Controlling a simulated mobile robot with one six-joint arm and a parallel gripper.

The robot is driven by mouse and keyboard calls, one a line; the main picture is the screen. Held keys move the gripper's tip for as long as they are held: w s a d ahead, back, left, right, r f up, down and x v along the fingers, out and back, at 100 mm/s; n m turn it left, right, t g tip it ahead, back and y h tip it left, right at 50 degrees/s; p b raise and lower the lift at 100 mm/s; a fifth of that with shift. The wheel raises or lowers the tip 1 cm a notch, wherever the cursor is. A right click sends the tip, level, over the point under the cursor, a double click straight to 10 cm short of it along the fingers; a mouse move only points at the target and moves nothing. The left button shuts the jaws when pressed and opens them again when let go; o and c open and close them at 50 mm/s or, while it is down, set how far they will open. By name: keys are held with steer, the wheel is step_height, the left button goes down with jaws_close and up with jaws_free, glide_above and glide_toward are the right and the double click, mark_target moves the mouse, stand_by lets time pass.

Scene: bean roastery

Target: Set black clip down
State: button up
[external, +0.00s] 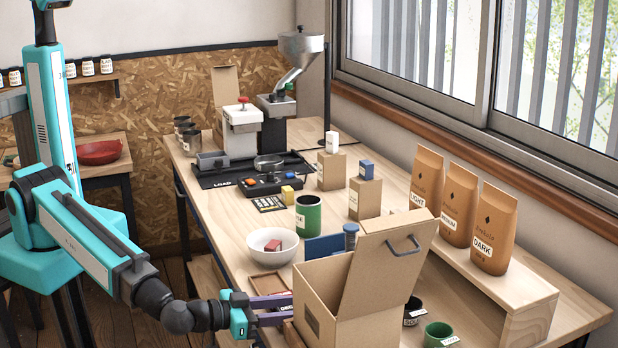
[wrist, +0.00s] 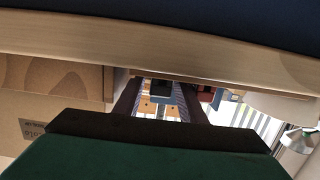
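My gripper (external: 280,310) reaches in from the left with its two purple fingers apart, beside the open cardboard box (external: 318,303). Its tips are partly hidden near the box in the external view. In the wrist view, a small black piece, which looks like the black clip (wrist: 160,90), sits between the two fingertips, and the fingers seem closed on it. The clip cannot be made out in the external view. A shallow brown tray (external: 262,285) lies just behind the fingers on the bench.
The box's raised flap (external: 385,260) stands right of my gripper. Dark and green cups (external: 438,334) are beyond the box. Coffee bags (external: 495,232) line the shelf.

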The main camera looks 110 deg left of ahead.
mark_target(282, 309)
steer(key=p, duration=0.3)
steer(key=shift+r, duration=0.15)
stand_by(0.4)
steer(key=shift+s+d, duration=0.1)
steer(key=shift+s, duration=0.05)
steer(key=shift+f+b+v, duration=0.15)
steer(key=shift+b+v, duration=0.45)
steer(key=shift+v, duration=0.2)
steer(key=shift+f+b+v, duration=0.1)
steer(key=shift+b+v, duration=0.5)
steer(key=shift+v, duration=0.25)
steer(key=shift+s+d+r+p, duration=0.1)
steer(key=shift+d+r+p, duration=0.1)
steer(key=shift+p, duration=0.15)
steer(key=p+v, duration=0.9)
steer(key=p, duration=0.1)
steer(key=shift+s+d+f, duration=0.15)
steer(key=shift+s+d, duration=0.1)
steer(key=shift+d, duration=0.05)
